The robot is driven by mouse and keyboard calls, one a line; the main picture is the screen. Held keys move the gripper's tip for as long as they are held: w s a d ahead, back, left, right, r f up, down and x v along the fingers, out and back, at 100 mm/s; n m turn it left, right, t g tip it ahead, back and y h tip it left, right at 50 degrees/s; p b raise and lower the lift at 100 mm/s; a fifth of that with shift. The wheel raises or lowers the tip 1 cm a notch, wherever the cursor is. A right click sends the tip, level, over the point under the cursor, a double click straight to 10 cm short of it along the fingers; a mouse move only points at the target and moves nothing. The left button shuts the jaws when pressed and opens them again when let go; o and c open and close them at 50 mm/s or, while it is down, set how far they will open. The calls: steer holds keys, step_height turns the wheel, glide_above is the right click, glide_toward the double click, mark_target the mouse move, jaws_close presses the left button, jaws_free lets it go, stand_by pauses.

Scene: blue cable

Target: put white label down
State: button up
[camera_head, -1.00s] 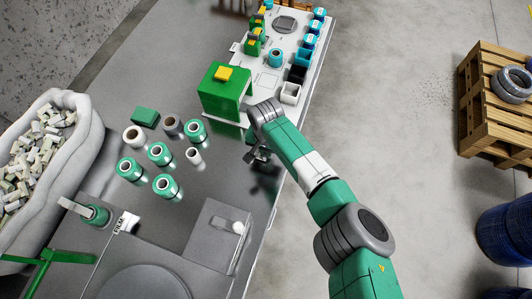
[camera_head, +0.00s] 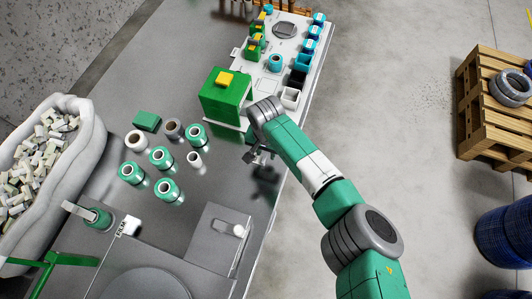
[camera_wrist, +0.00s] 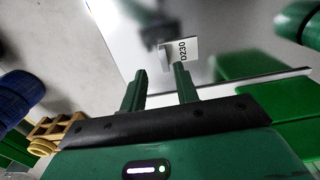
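The white label (camera_wrist: 181,51), printed "D230", shows in the wrist view just beyond my fingertips, nearer the right finger, above or on the grey metal table. My gripper (camera_wrist: 162,72) has its two green fingers apart with a clear gap between them, and nothing shows between them. I cannot tell whether the label touches the right fingertip. In the head view my gripper (camera_head: 257,157) is low over the table's right edge, in front of the green box (camera_head: 226,92). The label cannot be made out there.
Several green-and-white spools (camera_head: 162,157) stand left of my gripper. A white board (camera_head: 284,57) with bins and small parts lies behind the green box. A grey block (camera_head: 216,238) with a white knob is in front. Open floor lies right of the table.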

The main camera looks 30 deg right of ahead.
mark_target(266, 158)
step_height(266, 158, up, 8)
steer(key=p, duration=0.2)
